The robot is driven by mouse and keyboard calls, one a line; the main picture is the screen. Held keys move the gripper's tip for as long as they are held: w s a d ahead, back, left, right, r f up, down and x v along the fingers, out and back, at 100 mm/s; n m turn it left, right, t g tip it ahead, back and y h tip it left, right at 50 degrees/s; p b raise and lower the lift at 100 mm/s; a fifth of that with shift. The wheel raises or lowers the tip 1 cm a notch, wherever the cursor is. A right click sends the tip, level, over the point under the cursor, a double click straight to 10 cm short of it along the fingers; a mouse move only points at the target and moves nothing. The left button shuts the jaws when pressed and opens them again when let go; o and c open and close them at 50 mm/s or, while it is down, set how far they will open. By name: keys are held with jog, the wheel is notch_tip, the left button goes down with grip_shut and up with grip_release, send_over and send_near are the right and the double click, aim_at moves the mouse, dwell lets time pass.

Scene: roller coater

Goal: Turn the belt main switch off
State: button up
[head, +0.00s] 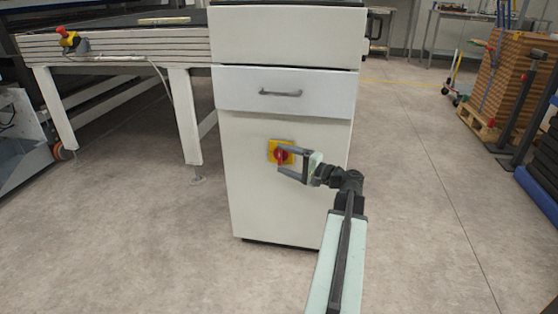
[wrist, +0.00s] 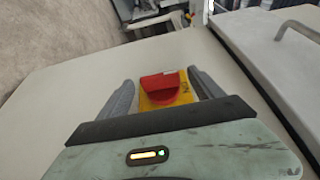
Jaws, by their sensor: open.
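The belt main switch is a red rotary knob (head: 281,157) on a yellow square plate (head: 287,146), set on the front of a white cabinet (head: 250,195). My gripper (head: 279,160) is open in front of it, with one finger above the knob and one below in the head view. In the wrist view the red knob (wrist: 160,87) and yellow plate (wrist: 180,98) lie between my two open fingers (wrist: 158,82). I see gaps on both sides of the knob. Part of the plate is hidden behind my gripper body. I cannot read the knob's position marks.
A drawer with a grey handle (head: 281,93) is above the switch; the handle also shows in the wrist view (wrist: 298,30). A roller table with a red emergency button (head: 64,33) stands left. Stacked brown boards (head: 520,75) stand right. Floor around the cabinet is clear.

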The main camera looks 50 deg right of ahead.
jog(key=shift+w+a, duration=0.2)
jog(key=shift+w, duration=0.85)
